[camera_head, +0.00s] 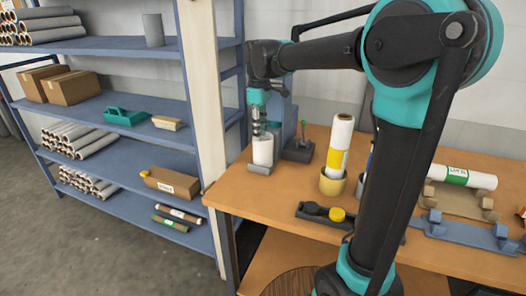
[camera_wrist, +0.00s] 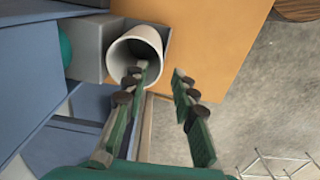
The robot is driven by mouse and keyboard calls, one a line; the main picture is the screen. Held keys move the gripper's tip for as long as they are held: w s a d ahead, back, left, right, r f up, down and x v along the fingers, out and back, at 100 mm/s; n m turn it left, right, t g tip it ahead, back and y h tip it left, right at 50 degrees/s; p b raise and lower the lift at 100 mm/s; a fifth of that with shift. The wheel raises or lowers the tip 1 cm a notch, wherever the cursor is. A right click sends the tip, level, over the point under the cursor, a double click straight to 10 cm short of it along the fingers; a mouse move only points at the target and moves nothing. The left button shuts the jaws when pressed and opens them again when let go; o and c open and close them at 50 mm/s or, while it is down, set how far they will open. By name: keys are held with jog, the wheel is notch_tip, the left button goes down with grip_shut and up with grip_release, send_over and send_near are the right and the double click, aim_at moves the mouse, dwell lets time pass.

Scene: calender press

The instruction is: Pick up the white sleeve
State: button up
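The white sleeve (camera_head: 263,152) stands upright on a small grey base (camera_head: 259,170) at the table's left corner. In the wrist view its open end (camera_wrist: 130,46) faces the camera and shows it is hollow. My gripper (camera_head: 260,129) points down right above the sleeve. One fingertip overlaps the sleeve's mouth and the other is outside the rim to the right. I cannot tell whether the first finger is inside the sleeve or only above it.
A grey-blue stand (camera_head: 283,118) is close behind the sleeve. A blue shelf rack (camera_head: 110,148) with rolls and boxes stands left of the table (camera_head: 239,194). A yellow-banded roll (camera_head: 339,145) stands in a cup, with a black tray (camera_head: 318,214) in front of it.

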aim_at(259, 157)
notch_tip(259, 157, down, 11)
jog(key=shift+a+r, duration=0.1)
dwell(0.5)
jog(key=shift+c, duration=0.4)
